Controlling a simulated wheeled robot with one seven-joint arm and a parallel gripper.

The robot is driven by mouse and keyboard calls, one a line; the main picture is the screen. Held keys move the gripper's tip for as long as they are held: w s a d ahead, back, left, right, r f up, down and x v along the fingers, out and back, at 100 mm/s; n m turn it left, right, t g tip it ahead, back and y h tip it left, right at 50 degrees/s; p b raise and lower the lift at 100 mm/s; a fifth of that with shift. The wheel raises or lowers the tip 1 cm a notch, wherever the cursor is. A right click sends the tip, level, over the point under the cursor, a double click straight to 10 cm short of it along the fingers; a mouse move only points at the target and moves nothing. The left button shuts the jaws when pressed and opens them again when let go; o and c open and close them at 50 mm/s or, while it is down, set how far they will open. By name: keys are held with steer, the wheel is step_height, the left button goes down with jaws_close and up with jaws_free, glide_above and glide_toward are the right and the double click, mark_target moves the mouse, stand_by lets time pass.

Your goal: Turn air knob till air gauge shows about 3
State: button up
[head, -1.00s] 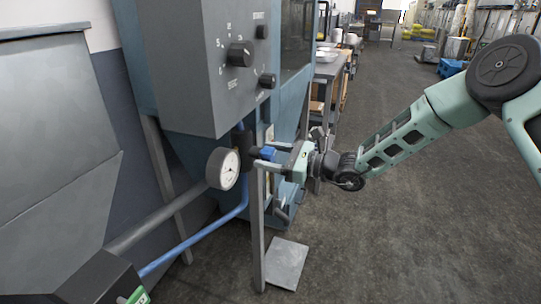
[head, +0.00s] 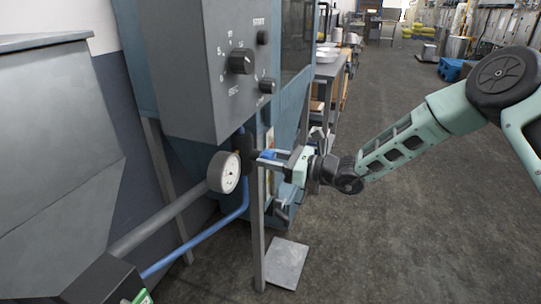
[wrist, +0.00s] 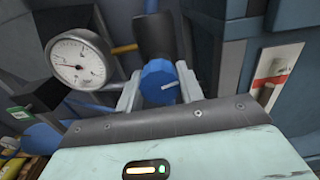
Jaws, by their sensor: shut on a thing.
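The blue air knob (wrist: 158,84) has a pale line on its face and sits on the end of a black regulator body (wrist: 158,35). My gripper (wrist: 159,90) is shut on it, one finger on each side. In the head view the knob (head: 268,155) shows partly between the fingers of my gripper (head: 271,158). The round white air gauge (wrist: 80,60) is left of the knob in the wrist view and left of the regulator in the head view (head: 224,173). Its dial is too small and blurred to read its number surely.
A grey control box (head: 205,75) with black knobs overhangs the regulator. A thin grey post (head: 258,225) stands just below my gripper. A blue hose (head: 195,239) and a grey pipe (head: 160,221) run to the lower left. The floor at right is open.

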steer(key=m+p, duration=0.5)
steer(key=m, duration=0.1)
steer(key=shift+r, duration=0.2)
steer(key=m+p, duration=0.3)
steer(key=m, duration=0.3)
steer(key=shift+f, duration=0.15)
stand_by(0.4)
steer(key=o, duration=1)
steer(key=shift+d, duration=0.15)
steer(key=b+v, duration=0.2)
steer(key=v, duration=1.5)
steer(key=shift+s+d, duration=0.1)
